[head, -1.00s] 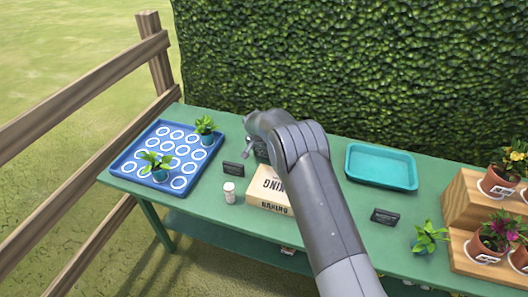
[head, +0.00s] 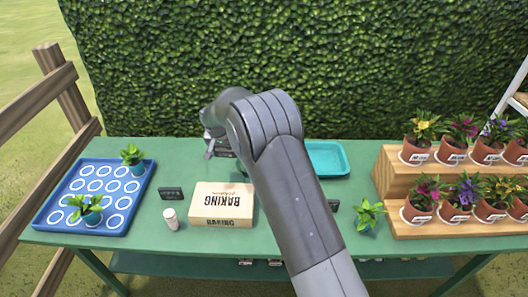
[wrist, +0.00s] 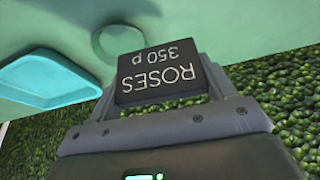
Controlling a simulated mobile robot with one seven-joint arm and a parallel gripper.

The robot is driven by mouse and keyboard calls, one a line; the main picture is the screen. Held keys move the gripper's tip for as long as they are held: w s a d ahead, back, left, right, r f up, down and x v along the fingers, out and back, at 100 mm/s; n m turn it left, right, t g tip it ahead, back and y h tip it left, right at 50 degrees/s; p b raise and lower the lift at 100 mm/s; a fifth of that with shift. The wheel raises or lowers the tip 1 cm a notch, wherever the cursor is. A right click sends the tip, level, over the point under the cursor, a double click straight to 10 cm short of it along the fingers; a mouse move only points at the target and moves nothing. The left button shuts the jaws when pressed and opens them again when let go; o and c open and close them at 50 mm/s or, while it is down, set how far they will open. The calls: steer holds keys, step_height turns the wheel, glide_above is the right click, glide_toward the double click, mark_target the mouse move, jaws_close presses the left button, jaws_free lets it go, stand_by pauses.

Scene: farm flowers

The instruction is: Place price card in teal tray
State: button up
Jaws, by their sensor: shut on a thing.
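The price card (wrist: 162,75) is a small black card reading "ROSES 350 p", upside down in the wrist view. My gripper (wrist: 160,105) is shut on its edge. In the head view my gripper (head: 218,152) is above the back of the green table, left of the teal tray, and the card is hard to make out. The teal tray (head: 338,176) lies at the table's back, partly hidden behind my arm. It looks empty where visible. It also shows at the left of the wrist view (wrist: 45,92), apart from the card.
A blue tray (head: 60,205) holds two plants. A black card (head: 333,205), a small plant (head: 368,214) and a wooden stepped stand (head: 388,180) are right. A hedge backs the table.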

steer(key=w+d, duration=0.2)
steer(key=d, duration=4.2)
glide_toward(313, 155)
steer(key=shift+s+a+f+n, duration=0.25)
steer(key=shift+s+f+n, duration=0.05)
steer(key=shift+f+n, duration=0.15)
steer(key=shift+f, duration=2.05)
steer(key=shift+f, duration=0.2)
steer(key=o, duration=1)
steer(key=shift+r, duration=0.1)
